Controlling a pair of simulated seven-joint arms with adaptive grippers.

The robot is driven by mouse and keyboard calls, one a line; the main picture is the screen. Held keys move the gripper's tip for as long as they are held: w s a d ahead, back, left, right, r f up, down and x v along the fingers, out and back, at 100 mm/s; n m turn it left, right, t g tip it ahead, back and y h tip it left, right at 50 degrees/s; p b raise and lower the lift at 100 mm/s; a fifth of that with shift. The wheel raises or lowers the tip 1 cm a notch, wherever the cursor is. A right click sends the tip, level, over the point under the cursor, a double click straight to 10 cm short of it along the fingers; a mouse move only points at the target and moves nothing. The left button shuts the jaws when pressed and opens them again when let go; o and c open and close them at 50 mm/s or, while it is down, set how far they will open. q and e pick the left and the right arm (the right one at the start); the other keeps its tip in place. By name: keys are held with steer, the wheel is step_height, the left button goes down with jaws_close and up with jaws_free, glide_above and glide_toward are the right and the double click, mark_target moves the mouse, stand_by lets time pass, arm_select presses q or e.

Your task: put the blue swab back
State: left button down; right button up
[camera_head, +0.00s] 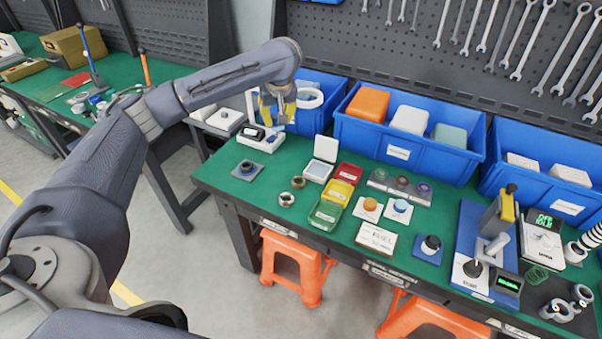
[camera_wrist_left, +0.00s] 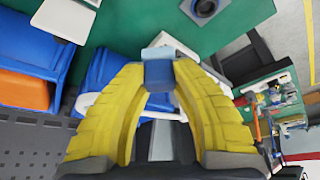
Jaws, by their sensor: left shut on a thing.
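My left gripper (camera_head: 277,112) is over the far left part of the green bench, in front of a blue bin. In the left wrist view its yellow fingers (camera_wrist_left: 158,75) are shut on a small blue piece with a paler blue end, which looks like the blue swab (camera_wrist_left: 158,72). In the head view the fingers largely hide it. A white holder with a black piece (camera_head: 259,138) is just below the gripper in the head view. Whether the held piece touches anything cannot be told. My right gripper is not in view.
Blue bins (camera_head: 405,140) line the bench's back. Bare green top lies around the pad.

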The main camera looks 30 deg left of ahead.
arm_select(q)
steer(key=shift+d+r, duration=0.1)
steer(key=shift+f, duration=0.35)
steer(key=f, duration=1.9)
steer(key=shift+a, duration=0.2)
steer(key=shift+s+f, duration=0.1)
steer(key=shift+f, duration=0.1)
steer(key=c, duration=1.1)
jaws_free()
steer(key=v, duration=1.2)
steer(key=shift+r, duration=0.25)
